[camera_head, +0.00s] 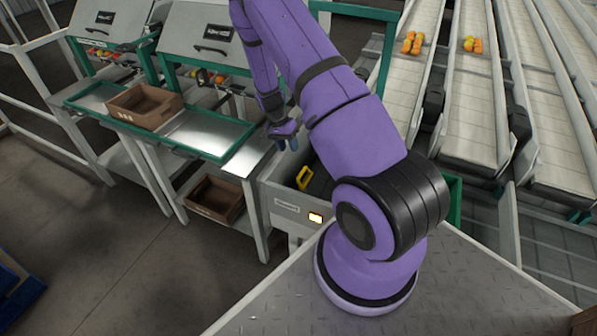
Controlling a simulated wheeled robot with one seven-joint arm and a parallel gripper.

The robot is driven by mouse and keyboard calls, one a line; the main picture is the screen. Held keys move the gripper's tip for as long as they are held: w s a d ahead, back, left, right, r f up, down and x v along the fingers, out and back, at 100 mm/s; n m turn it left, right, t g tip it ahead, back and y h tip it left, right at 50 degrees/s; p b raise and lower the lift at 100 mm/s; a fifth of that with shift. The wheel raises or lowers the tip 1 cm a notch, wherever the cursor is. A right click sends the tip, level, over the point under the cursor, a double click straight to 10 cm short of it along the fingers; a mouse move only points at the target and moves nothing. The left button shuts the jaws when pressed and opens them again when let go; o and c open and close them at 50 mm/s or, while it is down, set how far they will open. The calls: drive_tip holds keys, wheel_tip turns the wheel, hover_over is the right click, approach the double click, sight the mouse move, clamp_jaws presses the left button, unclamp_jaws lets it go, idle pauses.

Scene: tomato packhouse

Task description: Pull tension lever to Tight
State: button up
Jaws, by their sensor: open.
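A yellow handle (304,178) stands inside an open grey machine housing (275,192) left of my arm's base. It looks like the tension lever, but its markings and exact setting are too small to read. My gripper (287,138) is small in the picture, at the end of my purple arm, above the housing's back left corner. It is open and apart from the yellow handle, a little above and left of it in the picture. My arm hides the right part of the housing's inside.
A steel bench with a green rim (226,155) holds a cardboard box (144,106). Another box (215,199) is on the shelf below. Conveyor lanes (468,110) with several tomatoes run at right.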

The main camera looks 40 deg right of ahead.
sight(300, 174)
drive_tip(key=x, duration=1.2)
drive_tip(key=shift+s+d, duration=0.1)
drive_tip(key=shift+d, duration=0.1)
clamp_jaws()
